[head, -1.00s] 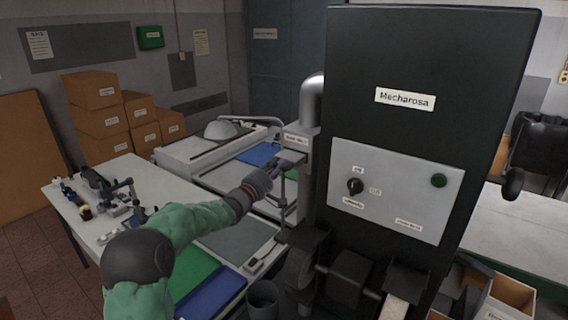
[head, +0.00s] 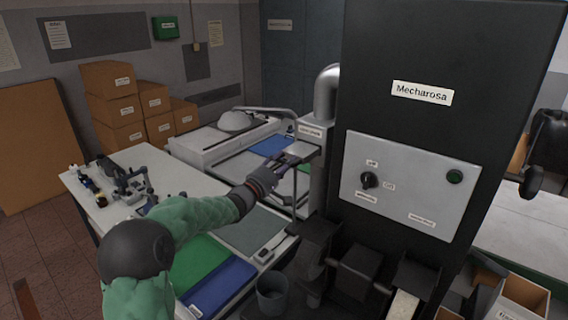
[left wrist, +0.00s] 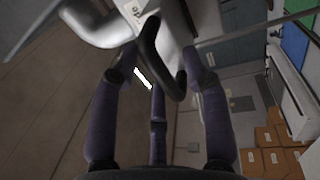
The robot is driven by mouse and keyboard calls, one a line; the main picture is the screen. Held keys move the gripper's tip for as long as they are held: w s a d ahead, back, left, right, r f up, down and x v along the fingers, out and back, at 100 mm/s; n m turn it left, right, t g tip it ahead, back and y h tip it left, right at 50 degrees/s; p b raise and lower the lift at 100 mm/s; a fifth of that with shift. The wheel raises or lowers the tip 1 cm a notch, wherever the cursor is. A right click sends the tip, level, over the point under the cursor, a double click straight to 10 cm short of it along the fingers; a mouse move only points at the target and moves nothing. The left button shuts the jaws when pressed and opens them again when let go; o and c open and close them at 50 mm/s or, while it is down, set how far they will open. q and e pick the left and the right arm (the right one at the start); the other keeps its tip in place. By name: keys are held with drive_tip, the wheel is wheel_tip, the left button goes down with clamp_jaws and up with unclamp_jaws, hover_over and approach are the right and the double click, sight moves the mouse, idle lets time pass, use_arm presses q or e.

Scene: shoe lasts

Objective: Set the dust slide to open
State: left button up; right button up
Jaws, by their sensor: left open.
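The dust slide shows in the head view as a pale box (head: 313,130) with a small label, below the bent grey pipe and left of the black machine. My left gripper (head: 287,162) is open just below and left of the box. In the left wrist view its purple fingers (left wrist: 156,78) spread around the handle's lower end. I cannot tell whether they touch it. My right gripper is not in view.
The black machine (head: 440,60) with its grey control panel (head: 410,185) stands close on the right. The bent grey pipe (head: 327,90) rises behind the slide. A white table (head: 120,205) with tools lies left of my arm. Cardboard boxes (head: 115,100) are stacked behind.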

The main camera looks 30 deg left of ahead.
use_arm(q)
drive_tip(key=v, duration=1.2)
idle(0.4)
